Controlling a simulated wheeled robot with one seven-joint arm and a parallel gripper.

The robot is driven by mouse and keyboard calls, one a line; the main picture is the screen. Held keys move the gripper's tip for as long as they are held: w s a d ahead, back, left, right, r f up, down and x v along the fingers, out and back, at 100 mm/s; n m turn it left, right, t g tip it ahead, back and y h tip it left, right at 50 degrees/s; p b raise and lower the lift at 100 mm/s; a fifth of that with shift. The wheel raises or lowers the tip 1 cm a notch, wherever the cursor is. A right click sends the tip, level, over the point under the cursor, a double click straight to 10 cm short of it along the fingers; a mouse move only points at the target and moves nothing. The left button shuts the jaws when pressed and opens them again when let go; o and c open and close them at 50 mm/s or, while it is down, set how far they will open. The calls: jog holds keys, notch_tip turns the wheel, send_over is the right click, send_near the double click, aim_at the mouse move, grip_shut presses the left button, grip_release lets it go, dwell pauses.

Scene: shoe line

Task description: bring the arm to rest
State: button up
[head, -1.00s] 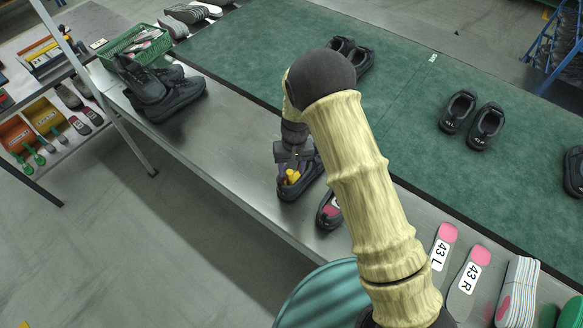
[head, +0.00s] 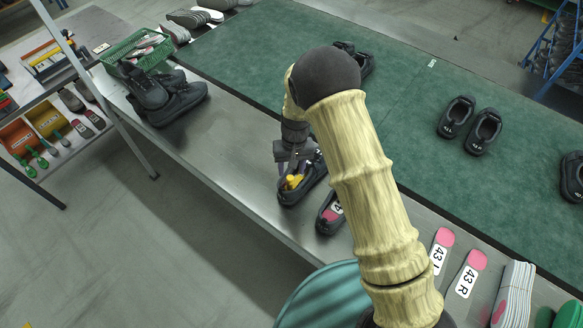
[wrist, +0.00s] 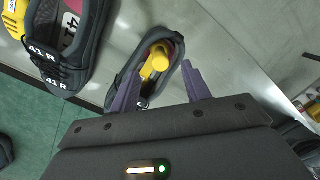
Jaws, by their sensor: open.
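My arm reaches from the lower right over the grey metal bench (head: 225,155) in the head view. My gripper (head: 291,172) is low over a black shoe (head: 303,188) with a yellow piece (head: 294,181) in its opening. The wrist view shows the purple fingers of my gripper (wrist: 160,88) apart, one on each side of the near end of this shoe (wrist: 178,47). The yellow piece (wrist: 155,60) stands in the shoe, beyond the fingertips, and nothing shows held. Whether the fingers touch the shoe, I cannot tell.
A second black shoe (head: 328,216), marked 41 R in the wrist view (wrist: 69,55), stands close by. Insoles (head: 468,273) lie at the bench's right. Dark boots (head: 170,98) and a green basket (head: 137,48) are at the left. Shoe pairs stand on the green belt (head: 400,95).

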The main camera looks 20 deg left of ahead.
jog(key=shift+r+p, duration=1.25)
jog(key=shift+r, duration=0.9)
jog(key=s+d+r+m+t, duration=0.2)
jog(key=d+r+m, duration=0.1)
jog(key=d+r, duration=1.3)
jog(key=s+d+r+m+t, duration=0.2)
jog(key=s+d+r, duration=0.2)
jog(key=s+d, duration=0.6)
jog(key=d, duration=0.3)
jog(key=shift+s, duration=0.2)
jog(key=shift+d, duration=0.1)
